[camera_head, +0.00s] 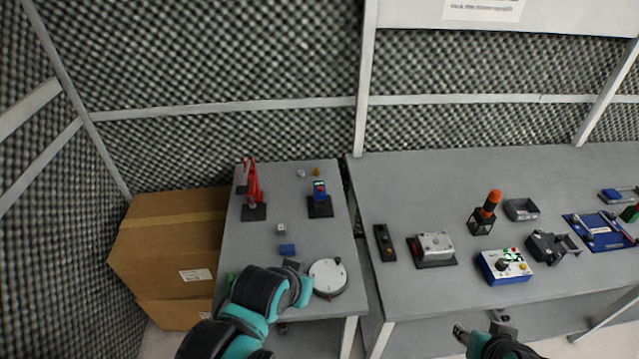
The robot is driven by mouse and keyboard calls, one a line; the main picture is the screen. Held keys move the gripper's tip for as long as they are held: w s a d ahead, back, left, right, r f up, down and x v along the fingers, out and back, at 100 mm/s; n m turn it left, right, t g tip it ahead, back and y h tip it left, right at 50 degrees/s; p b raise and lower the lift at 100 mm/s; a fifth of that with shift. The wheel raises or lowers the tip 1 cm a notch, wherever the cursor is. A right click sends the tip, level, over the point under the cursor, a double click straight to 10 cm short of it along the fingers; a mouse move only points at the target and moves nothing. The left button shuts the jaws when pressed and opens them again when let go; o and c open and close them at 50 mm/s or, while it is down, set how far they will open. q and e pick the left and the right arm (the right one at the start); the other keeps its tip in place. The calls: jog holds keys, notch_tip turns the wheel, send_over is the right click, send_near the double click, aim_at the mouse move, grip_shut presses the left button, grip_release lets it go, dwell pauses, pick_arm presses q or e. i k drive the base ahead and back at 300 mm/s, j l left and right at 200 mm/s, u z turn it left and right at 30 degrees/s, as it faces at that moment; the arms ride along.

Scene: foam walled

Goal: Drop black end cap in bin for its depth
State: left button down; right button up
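I cannot make out a black end cap for certain. A small dark piece (291,266) shows just above my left wrist on the left table, and I cannot tell whether it is a loose part or part of my gripper. A small grey open-topped bin (521,210) stands on the right table, and it looks empty. My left arm reaches over the front of the left table, and its fingers are not clear. My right gripper (478,334) is low at the bottom edge, in front of the right table, and its fingers are too small to read.
The left table (290,202) holds a white round dial (328,277), a blue block (287,250), a red tool on a stand (254,190) and a blue device (319,192). The right table (420,190) holds several fixtures, including a blue-white control box (506,266). Cardboard boxes (170,245) stand left.

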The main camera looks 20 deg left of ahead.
aim_at(320, 208)
jog(key=i+u, duration=0.25)
jog(key=u, duration=0.2)
jog(key=i+l+u, duration=0.15)
jog(key=u, duration=0.25)
jog(key=i, duration=0.1)
